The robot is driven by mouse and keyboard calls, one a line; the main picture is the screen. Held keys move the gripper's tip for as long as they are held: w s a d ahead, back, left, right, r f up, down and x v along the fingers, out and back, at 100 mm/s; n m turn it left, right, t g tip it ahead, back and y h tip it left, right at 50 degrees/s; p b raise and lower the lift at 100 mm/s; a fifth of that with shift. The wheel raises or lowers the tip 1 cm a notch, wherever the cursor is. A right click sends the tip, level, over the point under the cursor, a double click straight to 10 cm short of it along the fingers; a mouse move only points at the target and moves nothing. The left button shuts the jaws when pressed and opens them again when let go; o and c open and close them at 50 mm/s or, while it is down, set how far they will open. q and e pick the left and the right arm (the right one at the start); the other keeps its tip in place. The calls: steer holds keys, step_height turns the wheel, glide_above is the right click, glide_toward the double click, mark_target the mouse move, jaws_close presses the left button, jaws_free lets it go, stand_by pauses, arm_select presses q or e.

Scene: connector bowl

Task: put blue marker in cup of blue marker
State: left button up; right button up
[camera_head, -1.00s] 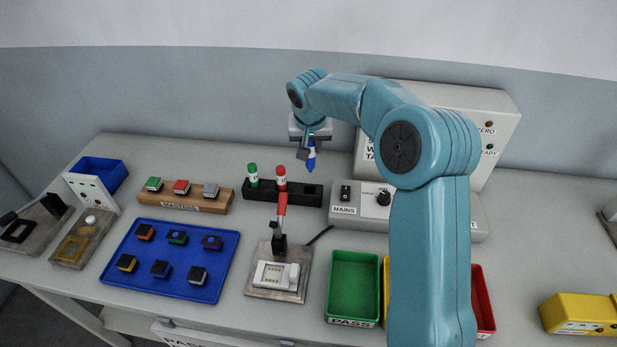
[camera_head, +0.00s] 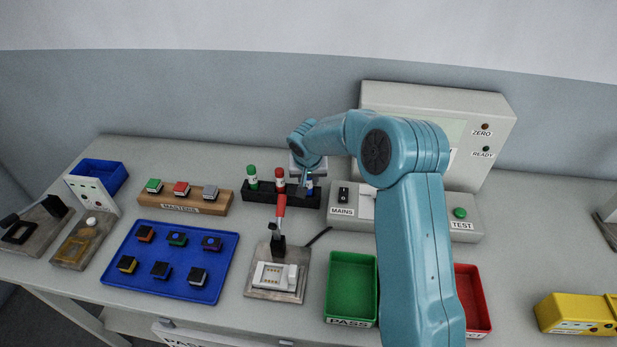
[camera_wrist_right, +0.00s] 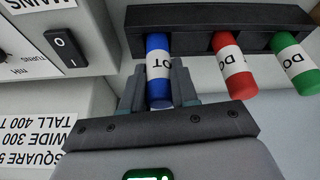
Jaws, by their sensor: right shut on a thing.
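The blue marker (camera_wrist_right: 158,42) is upright between the fingers of my right gripper (camera_wrist_right: 158,90) in the right wrist view. The gripper is shut on it. Its far end meets the black marker holder (camera_wrist_right: 205,16) at the end cup, beside the red marker; I cannot tell how deep it sits. In the head view the blue marker (camera_head: 310,184) is partly hidden by my right gripper (camera_head: 307,178), over the right end of the black holder (camera_head: 262,193). A red marker (camera_head: 280,180) and a green marker (camera_head: 252,178) stand in the other cups. My left gripper is not in view.
A grey box with the mains switch (camera_head: 343,194) is close right of the holder. A clamp with a red handle (camera_head: 281,205) stands in front. A wooden masters block (camera_head: 186,198) and a blue tray (camera_head: 122,283) lie left. A green bin (camera_head: 351,280) is at the front.

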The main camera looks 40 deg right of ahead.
steer(key=shift+f, duration=0.25)
steer(key=o, duration=0.9)
steer(key=shift+w+d, duration=0.1)
steer(key=shift+c, duration=0.2)
steer(key=shift+r, duration=0.1)
steer(key=shift+r, duration=0.4)
steer(key=b+v, duration=0.1)
steer(key=v, duration=1)
steer(key=shift+r, duration=0.2)
